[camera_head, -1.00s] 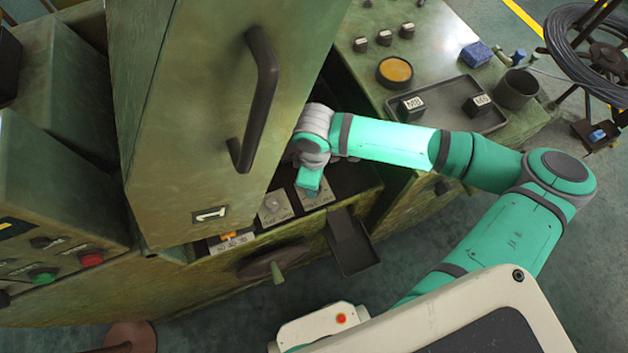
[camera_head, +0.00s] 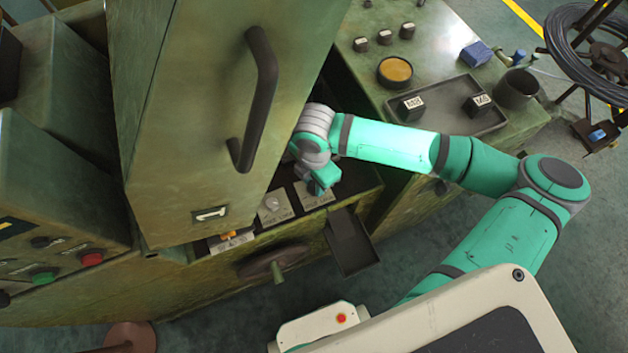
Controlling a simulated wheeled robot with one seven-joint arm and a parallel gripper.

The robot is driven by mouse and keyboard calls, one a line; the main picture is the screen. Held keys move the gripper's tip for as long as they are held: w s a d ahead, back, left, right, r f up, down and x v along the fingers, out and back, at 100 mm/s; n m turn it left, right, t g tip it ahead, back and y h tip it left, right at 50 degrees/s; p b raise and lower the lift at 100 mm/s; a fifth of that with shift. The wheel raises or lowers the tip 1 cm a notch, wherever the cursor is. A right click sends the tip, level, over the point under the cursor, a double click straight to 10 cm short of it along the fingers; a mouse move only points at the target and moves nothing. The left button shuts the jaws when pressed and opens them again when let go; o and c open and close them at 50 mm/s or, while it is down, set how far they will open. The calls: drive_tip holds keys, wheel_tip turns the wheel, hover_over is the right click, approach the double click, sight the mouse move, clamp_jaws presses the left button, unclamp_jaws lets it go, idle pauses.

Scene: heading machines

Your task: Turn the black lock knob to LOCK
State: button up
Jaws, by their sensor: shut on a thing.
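My gripper (camera_head: 317,190) points down at a small pale label plate (camera_head: 312,199) on the machine's front ledge. It is shut on what appears to be the black lock knob; the gripper and wrist hide the knob, so its pointer and setting cannot be read. To the left, a second pale plate (camera_head: 275,210) carries a light grey round knob (camera_head: 272,203).
A tall green cabinet door with a dark handle (camera_head: 258,105) stands close left of my wrist. A black chute (camera_head: 350,242) hangs below the ledge, and a handwheel (camera_head: 272,264) is below left. A tray (camera_head: 455,107) with labelled blocks lies right.

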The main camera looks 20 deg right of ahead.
sight(314, 186)
drive_tip(key=n, duration=0.5)
drive_tip(key=shift+n, duration=0.4)
idle(0.3)
drive_tip(key=o, duration=1)
drive_tip(key=shift+o, duration=0.2)
wheel_tip(314, 186, up, 11)
drive_tip(key=shift+f, duration=0.15)
